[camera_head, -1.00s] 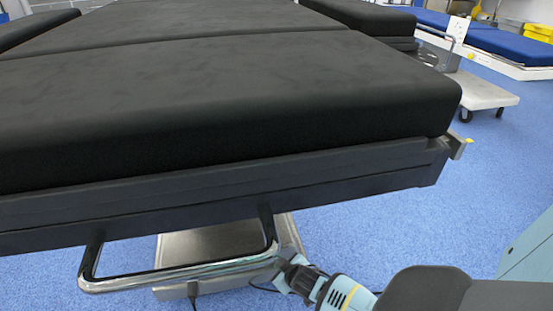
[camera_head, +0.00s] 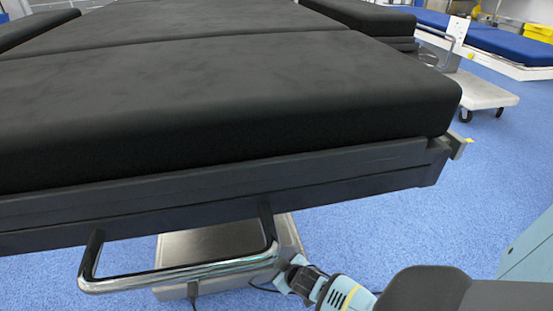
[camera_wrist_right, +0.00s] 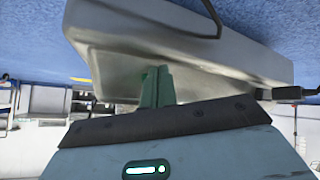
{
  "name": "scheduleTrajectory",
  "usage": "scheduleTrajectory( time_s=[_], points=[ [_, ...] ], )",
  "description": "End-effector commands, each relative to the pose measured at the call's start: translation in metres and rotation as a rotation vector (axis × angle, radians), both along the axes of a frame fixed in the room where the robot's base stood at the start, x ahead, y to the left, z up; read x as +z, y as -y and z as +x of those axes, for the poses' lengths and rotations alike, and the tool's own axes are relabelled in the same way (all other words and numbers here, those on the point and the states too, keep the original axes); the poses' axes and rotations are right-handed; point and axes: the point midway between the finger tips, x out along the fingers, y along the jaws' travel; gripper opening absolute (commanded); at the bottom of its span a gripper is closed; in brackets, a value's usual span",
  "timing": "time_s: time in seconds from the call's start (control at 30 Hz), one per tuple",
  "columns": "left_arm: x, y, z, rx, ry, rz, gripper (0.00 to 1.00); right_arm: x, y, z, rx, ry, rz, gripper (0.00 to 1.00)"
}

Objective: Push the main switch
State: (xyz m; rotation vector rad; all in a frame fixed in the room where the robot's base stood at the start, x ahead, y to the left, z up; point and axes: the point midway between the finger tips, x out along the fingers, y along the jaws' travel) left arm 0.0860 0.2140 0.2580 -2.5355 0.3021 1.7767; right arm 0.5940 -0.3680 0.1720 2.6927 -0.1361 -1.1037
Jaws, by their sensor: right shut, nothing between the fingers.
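The operating table (camera_head: 220,95) with black padding fills most of the head view. Its metal base (camera_head: 215,241) shows below the chrome bar, and its pale side also shows in the right wrist view (camera_wrist_right: 205,65). My right gripper (camera_wrist_right: 157,82) is shut and empty, with its green fingers pointing at the base side. Whether the fingertips touch it, I cannot tell. My left gripper is not in view.
A chrome bar (camera_head: 180,275) hangs under the table's near edge, close to my right gripper. A black cable plug (camera_wrist_right: 290,93) sits at the base's right in the wrist view. Blue floor (camera_head: 400,235) is free to the right. A white trolley (camera_head: 480,92) stands farther back.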

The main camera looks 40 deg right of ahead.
Motion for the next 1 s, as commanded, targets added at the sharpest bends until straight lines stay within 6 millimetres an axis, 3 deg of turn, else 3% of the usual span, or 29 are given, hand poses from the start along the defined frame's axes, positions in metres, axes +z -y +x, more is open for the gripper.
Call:
scheduleTrajectory(
  time_s=[1.0],
  points=[
    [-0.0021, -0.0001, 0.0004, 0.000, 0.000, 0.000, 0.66, -0.0001, 0.0047, 0.0077, 0.000, 0.000, 0.000, 0.00]
  ],
)
